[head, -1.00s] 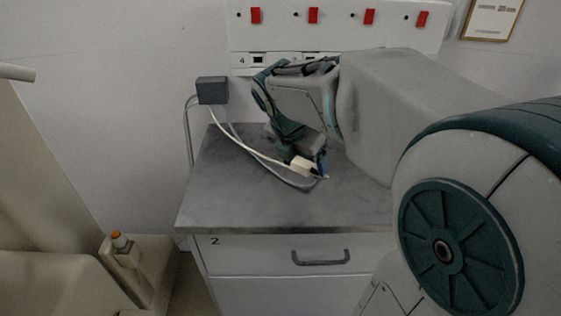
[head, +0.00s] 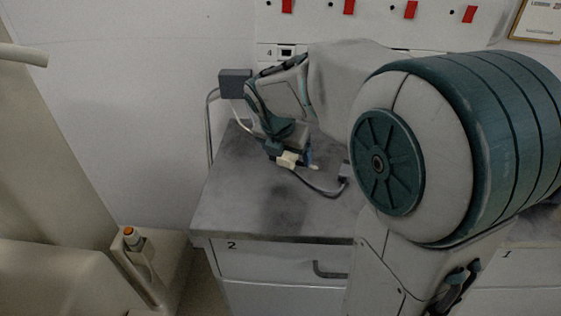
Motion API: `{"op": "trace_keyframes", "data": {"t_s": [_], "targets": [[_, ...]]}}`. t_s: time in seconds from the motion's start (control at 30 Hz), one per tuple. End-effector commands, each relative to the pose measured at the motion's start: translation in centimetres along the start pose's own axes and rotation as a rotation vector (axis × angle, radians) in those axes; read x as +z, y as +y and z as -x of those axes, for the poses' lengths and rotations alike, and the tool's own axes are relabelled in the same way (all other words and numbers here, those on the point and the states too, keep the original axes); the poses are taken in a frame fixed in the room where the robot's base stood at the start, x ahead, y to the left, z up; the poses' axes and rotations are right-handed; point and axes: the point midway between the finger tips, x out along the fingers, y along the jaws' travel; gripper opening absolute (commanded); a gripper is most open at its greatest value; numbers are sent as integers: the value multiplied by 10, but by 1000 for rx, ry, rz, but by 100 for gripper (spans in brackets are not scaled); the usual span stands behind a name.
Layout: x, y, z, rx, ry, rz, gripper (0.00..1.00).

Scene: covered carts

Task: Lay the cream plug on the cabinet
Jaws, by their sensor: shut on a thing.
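The cream plug (head: 287,159) is held between the fingertips of my gripper (head: 291,158), which is shut on it. The gripper points down over the rear middle part of the grey cabinet top (head: 235,205), on the cabinet marked 2. The plug is low over the top; I cannot tell whether it touches the surface. A pale cable (head: 242,124) runs behind my gripper, and part of it is hidden.
A dark cable (head: 318,189) with a grey connector (head: 345,171) lies on the top to the right. The front left of the top is clear.

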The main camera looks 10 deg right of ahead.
Motion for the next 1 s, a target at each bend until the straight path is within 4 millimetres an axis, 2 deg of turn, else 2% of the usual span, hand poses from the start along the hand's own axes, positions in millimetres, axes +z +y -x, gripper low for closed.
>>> {"op": "trace_keyframes", "data": {"t_s": [0.2, 0.47, 0.97, 1.0], "targets": [[-3, 9, -10, 1, 0, 0, 53], [-16, 8, -42, 0, 0, 1, 53], [-19, 8, -49, 1, 0, 0, 53], [-19, 8, -49, 1, 0, -1, 86]]}}
